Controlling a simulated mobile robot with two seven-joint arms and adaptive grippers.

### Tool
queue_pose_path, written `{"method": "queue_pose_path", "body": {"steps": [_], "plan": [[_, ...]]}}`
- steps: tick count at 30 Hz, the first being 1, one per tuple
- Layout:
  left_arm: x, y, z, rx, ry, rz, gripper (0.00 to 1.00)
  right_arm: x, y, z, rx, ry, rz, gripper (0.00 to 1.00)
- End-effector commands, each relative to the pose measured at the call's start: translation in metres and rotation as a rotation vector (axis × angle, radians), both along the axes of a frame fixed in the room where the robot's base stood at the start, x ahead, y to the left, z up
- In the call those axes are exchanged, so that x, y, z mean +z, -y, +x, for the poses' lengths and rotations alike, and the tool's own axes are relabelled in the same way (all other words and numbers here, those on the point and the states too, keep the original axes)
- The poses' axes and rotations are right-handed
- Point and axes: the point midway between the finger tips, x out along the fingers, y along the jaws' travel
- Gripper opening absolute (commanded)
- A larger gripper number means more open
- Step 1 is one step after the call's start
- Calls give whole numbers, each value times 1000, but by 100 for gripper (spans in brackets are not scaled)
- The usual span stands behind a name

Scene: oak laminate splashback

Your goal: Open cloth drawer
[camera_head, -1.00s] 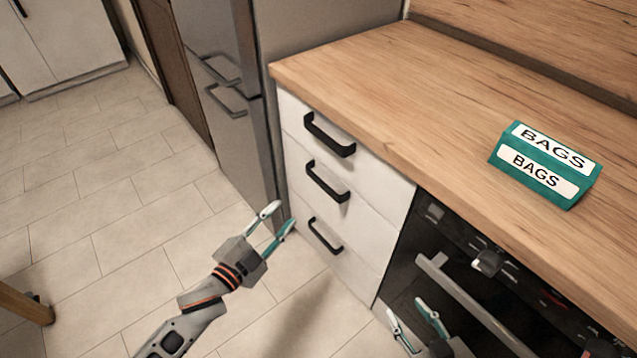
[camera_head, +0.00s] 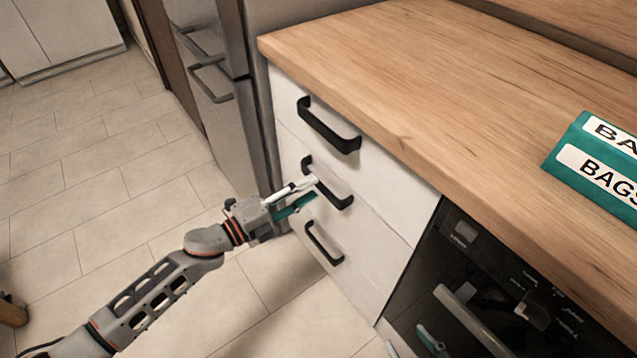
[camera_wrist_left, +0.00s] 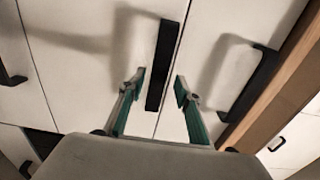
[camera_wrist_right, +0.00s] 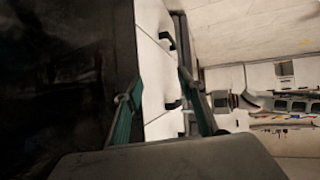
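A white cabinet holds three drawers with black bar handles: top handle (camera_head: 328,126), middle handle (camera_head: 328,184) and bottom handle (camera_head: 322,244). All three drawers look shut, and none shows a cloth label. My left gripper (camera_head: 309,190) is at the middle handle. In the left wrist view the fingers (camera_wrist_left: 159,88) are apart, with the middle handle (camera_wrist_left: 163,62) between their tips; contact cannot be made out. My right gripper (camera_head: 410,345) is low before the oven, mostly out of the head view. The right wrist view shows its fingers (camera_wrist_right: 155,96) apart and empty.
A wooden counter (camera_head: 420,85) overhangs the drawers. A green BAGS sign (camera_head: 600,172) stands on it. An oven (camera_head: 480,285) with a bar handle is right of the drawers, and a grey fridge (camera_head: 215,90) is left. The tiled floor (camera_head: 110,190) at left is clear.

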Motion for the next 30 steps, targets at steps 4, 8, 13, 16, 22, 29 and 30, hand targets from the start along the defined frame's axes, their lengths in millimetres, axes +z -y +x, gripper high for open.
{"method": "queue_pose_path", "body": {"steps": [4, 8, 13, 16, 22, 29, 30], "plan": [[-3, 18, 12, 0, -4, 0, 33, -1, -3, 0, -1, -1, 12, 40], [-3, 27, 19, 0, -4, 0, 33, 0, -5, 1, -1, 3, 19, 40], [-2, 31, 22, 1, -3, 0, 33, 2, -6, 2, -1, 6, 22, 40], [-1, 31, 22, 1, -2, 0, 33, 2, -6, 2, -1, 7, 22, 40], [-1, 31, 22, 1, -2, 0, 5, 2, -6, 2, -1, 7, 22, 40], [-1, 31, 22, 1, -2, 0, 0, 2, -6, 2, -1, 8, 23, 40], [-1, 30, 21, 1, -2, 0, 0, 3, -6, 2, -1, 9, 23, 40]]}}
